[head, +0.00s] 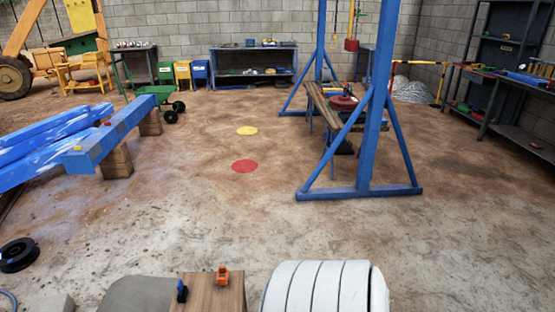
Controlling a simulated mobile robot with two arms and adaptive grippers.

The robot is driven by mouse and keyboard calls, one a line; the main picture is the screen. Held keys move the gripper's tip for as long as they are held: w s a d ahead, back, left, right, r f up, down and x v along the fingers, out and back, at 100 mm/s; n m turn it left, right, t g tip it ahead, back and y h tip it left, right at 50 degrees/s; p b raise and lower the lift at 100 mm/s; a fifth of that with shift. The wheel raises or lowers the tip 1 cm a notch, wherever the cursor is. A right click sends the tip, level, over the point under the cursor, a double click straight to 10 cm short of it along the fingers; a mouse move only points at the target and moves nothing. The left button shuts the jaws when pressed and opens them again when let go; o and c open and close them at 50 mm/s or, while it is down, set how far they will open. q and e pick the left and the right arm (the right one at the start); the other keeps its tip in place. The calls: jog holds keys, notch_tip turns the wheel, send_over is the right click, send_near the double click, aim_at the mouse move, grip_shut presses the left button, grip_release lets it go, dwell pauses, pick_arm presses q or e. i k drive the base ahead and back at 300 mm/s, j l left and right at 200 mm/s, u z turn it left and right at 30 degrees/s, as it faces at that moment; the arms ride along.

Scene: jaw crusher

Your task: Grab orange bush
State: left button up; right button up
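A small orange part (222,277), which seems to be the orange bush, sits on top of a wooden block (213,297) at the bottom of the head view, left of centre. A small dark blue part (181,291) is at the left edge of the same block. Neither of my grippers is in view, and nothing is seen touching the orange part.
A large white ribbed cylinder (318,288) lies right of the block, with a grey rounded shape (137,295) to its left. Behind are blue beams (110,133) on wooden supports and a blue gantry frame (371,110). The floor (190,220) between is mostly clear.

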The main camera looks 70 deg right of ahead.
aim_at(222, 281)
jog(key=z, duration=1.8)
